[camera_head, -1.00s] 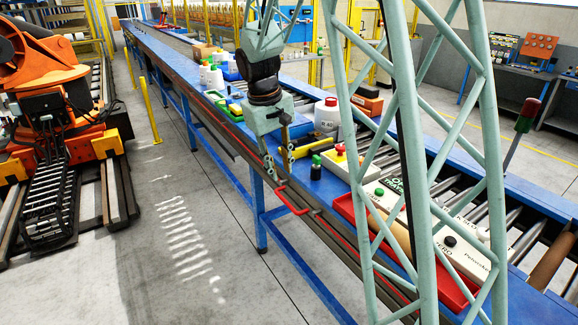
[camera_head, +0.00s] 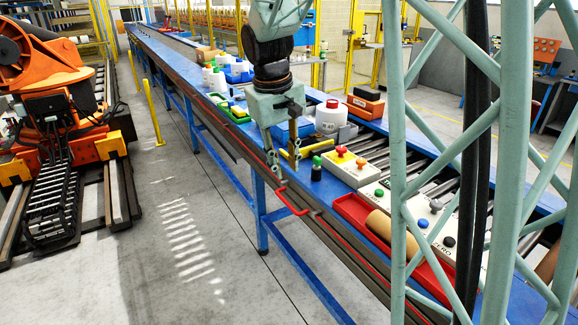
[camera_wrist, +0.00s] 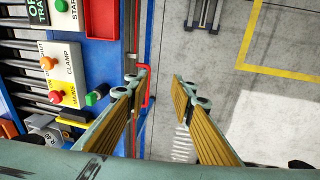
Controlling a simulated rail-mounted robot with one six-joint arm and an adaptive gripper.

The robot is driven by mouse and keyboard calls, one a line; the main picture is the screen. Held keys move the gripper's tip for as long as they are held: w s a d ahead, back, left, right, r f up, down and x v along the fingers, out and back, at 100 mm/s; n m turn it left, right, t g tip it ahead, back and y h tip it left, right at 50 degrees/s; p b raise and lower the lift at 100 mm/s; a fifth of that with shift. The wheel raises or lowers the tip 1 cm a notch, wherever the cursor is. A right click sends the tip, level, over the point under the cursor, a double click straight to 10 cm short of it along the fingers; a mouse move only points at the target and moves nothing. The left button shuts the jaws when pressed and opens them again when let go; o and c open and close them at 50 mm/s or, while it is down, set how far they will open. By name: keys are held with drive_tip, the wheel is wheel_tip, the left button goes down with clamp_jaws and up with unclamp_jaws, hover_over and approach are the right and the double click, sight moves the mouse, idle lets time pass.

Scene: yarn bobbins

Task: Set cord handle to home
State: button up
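The cord handle is a red bracket-shaped handle (camera_head: 293,202) on the red cord along the conveyor's near side. In the wrist view, the handle (camera_wrist: 150,90) shows beside the left finger, which hides part of it. My gripper (camera_head: 285,168) is above the handle in the head view, fingers pointing down. In the wrist view, my gripper (camera_wrist: 162,78) is open, with a clear gap and bare floor seen between the fingertips. The handle lies left of this gap, not between the fingers. I cannot tell whether the left finger touches it.
A blue-edged conveyor (camera_head: 236,152) runs along the line. A control box with red and orange buttons (camera_head: 343,162), a small green-topped part (camera_head: 316,168) and a red tray (camera_head: 352,208) are close by. A white jug (camera_head: 329,118) stands behind.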

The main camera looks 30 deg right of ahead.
drive_tip(key=shift+s+a+r, duration=0.2)
drive_tip(key=shift+s+r, duration=0.25)
drive_tip(key=shift+s, duration=0.25)
drive_tip(key=shift+s+a+r, duration=0.2)
drive_tip(key=shift+s+r, duration=0.2)
drive_tip(key=shift+s, duration=0.3)
drive_tip(key=shift+w, duration=0.1)
